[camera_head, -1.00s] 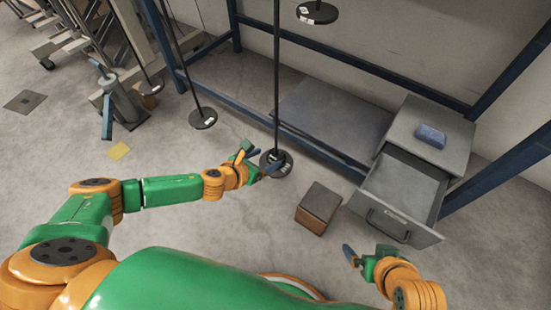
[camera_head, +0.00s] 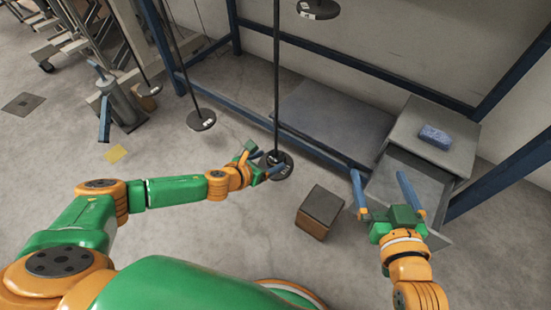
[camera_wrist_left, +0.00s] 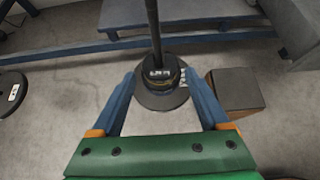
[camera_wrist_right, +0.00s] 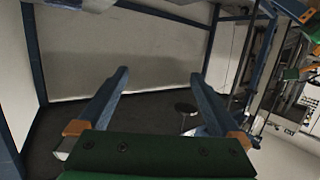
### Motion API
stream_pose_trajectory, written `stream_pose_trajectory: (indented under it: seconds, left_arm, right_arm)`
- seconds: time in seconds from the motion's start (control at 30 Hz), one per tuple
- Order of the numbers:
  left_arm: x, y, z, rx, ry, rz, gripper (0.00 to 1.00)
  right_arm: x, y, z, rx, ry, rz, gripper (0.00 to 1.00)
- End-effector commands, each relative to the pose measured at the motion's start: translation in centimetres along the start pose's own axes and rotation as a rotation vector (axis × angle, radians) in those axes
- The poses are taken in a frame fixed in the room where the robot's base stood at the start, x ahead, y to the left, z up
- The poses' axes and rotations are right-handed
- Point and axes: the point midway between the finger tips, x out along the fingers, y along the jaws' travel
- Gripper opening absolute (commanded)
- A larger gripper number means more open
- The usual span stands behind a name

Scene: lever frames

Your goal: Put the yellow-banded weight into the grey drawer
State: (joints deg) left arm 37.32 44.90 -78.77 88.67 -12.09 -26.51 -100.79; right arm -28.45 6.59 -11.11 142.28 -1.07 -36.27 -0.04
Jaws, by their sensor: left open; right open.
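The weight (camera_head: 279,166) is a small dark stack with a wider disc, at the foot of a vertical rod in the head view. In the left wrist view (camera_wrist_left: 161,98) a thin yellowish band shows on its narrow upper part. My left gripper (camera_head: 267,161) is open, with its fingers on either side of the weight; I cannot tell whether they touch it. The grey drawer (camera_head: 424,182) stands open at the right, under a grey cabinet top. My right gripper (camera_head: 378,175) is open and empty in front of the drawer and hides part of it.
A blue block (camera_head: 435,137) lies on the cabinet top (camera_head: 415,118). A brown box with a dark top (camera_head: 319,208) stands on the floor between my grippers. Other rods end in dark discs, one at left (camera_head: 201,119). A blue frame (camera_head: 325,148) runs behind.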

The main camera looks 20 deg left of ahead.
Motion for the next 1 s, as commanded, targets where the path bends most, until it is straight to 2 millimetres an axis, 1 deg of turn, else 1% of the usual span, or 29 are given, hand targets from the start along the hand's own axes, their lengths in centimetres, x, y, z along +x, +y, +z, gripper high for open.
stream_pose_trajectory:
  seconds: [0.23,0.47,0.67,0.8,1.0]
  left_arm:
    - [1.2,0.0,-0.2,0.0,-0.001,0.0,0.78]
    - [2.4,0.0,-0.2,0.0,-0.001,-0.001,0.78]
    - [3.2,0.0,-0.3,0.0,-0.001,0.0,0.78]
    - [3.9,-0.1,-0.3,0.0,-0.001,-0.001,0.78]
    - [4.5,-0.1,-0.3,0.0,-0.001,-0.002,0.78]
  right_arm:
    - [-0.1,-0.5,-3.9,-0.005,0.213,-0.01,1.0]
    - [-1.2,-0.9,-7.7,-0.009,0.416,-0.02,1.0]
    - [-2.7,-1.3,-10.6,-0.009,0.593,-0.031,1.0]
    - [-4.2,-1.5,-12.5,-0.009,0.72,-0.038,1.0]
    - [-6.2,-1.8,-14.5,-0.009,0.868,-0.047,1.0]
